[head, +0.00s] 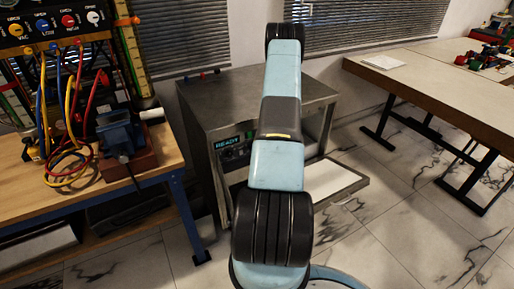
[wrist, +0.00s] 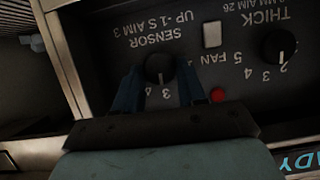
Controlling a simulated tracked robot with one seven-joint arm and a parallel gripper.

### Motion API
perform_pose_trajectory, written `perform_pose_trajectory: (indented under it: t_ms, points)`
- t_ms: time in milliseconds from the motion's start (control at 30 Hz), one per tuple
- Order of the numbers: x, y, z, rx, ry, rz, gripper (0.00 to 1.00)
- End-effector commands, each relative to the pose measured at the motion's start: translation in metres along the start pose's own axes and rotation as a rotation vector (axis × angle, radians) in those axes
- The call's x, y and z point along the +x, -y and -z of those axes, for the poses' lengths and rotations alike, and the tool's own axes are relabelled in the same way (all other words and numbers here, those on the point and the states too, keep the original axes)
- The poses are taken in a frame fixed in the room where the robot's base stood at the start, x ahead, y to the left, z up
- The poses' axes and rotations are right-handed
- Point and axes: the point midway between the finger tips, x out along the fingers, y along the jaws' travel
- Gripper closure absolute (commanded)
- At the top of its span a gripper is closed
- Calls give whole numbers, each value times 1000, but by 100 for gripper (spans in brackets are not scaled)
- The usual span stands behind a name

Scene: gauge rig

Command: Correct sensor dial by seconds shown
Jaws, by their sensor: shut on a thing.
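In the wrist view, upside down, the black sensor dial (wrist: 159,66) sits on a dark panel under the label "SENSOR UP -1 S AIM 3". My gripper (wrist: 159,82) has its two blue fingers on either side of the dial, shut on it. A white mark shows on the dial's edge nearest my gripper; numbers including 3 and 4 show around it, partly hidden by the fingers. In the head view, the metal machine (head: 205,105) has a lit display (head: 232,142) reading "READY". My arm hides my gripper and part of the panel there.
A second black dial (wrist: 279,46), labelled "THICK", a pale square button (wrist: 212,34) and a red light (wrist: 218,95) are near my fingers. A workbench (head: 170,158) with a vise (head: 122,135) and cables stands left. An open flap (head: 345,180) juts from the machine's right. Another table (head: 440,80) stands right.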

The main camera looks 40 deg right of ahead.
Motion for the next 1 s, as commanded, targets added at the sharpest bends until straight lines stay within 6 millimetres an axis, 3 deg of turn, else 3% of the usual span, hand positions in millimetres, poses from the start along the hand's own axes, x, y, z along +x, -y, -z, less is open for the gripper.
perform_pose_trajectory:
  t_ms: [567, 600, 800, 1000]
  points:
    - [-2, -1, -3, -30, 7, -17, 90]
    - [-2, -1, -3, -30, 7, -17, 57]
    - [-1, 0, -2, -30, 4, -14, 38]
    - [0, 0, -1, -31, 2, -13, 37]
